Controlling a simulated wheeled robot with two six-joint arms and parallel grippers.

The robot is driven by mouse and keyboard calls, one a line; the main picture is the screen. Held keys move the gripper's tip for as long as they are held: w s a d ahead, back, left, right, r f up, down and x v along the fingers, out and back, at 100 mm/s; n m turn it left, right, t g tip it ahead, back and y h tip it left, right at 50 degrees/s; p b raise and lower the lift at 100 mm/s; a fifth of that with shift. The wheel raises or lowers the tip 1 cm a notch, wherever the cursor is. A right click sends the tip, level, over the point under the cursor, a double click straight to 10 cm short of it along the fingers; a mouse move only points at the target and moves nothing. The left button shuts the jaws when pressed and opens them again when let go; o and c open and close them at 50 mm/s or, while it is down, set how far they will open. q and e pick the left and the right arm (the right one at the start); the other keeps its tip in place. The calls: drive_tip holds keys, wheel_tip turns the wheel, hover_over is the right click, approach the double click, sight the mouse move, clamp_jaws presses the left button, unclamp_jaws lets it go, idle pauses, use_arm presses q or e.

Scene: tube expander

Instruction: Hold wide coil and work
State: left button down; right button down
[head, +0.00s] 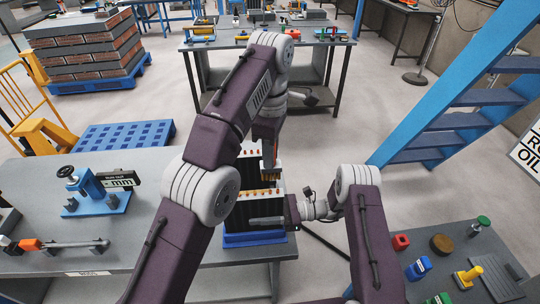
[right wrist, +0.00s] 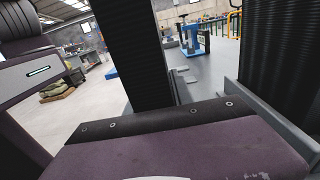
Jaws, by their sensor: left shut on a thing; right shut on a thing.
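The coil is a dark finned block (head: 240,208) with pale end plates and a row of small copper-orange ends along its top. It stands upright on a blue base (head: 255,239) at the right end of the left bench. My left gripper (head: 268,163) reaches down from above and is shut at the coil's upper part; my arm hides much of this contact. My right gripper (head: 268,220) comes in from the right and is shut low on the coil's near side. In the right wrist view, dark ribbed surfaces (right wrist: 138,50) stand close on both sides; the fingertips are hidden.
The left grey bench (head: 130,225) carries a blue vise-like tool (head: 95,192) and a long hand tool (head: 60,246). The right bench (head: 455,255) holds small coloured parts. A blue stair (head: 455,110) stands at right. A blue pallet (head: 125,135) lies behind the left bench.

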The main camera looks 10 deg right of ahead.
sight(274, 171)
use_arm(q)
drive_tip(key=shift+f, duration=0.1)
wheel_tip(274, 171, down, 4)
drive_tip(key=shift+r, duration=0.2)
drive_tip(key=shift+d+f, duration=0.1)
drive_tip(key=shift+d, duration=0.4)
drive_tip(key=shift+f, duration=0.8)
drive_tip(key=shift+f, duration=0.2)
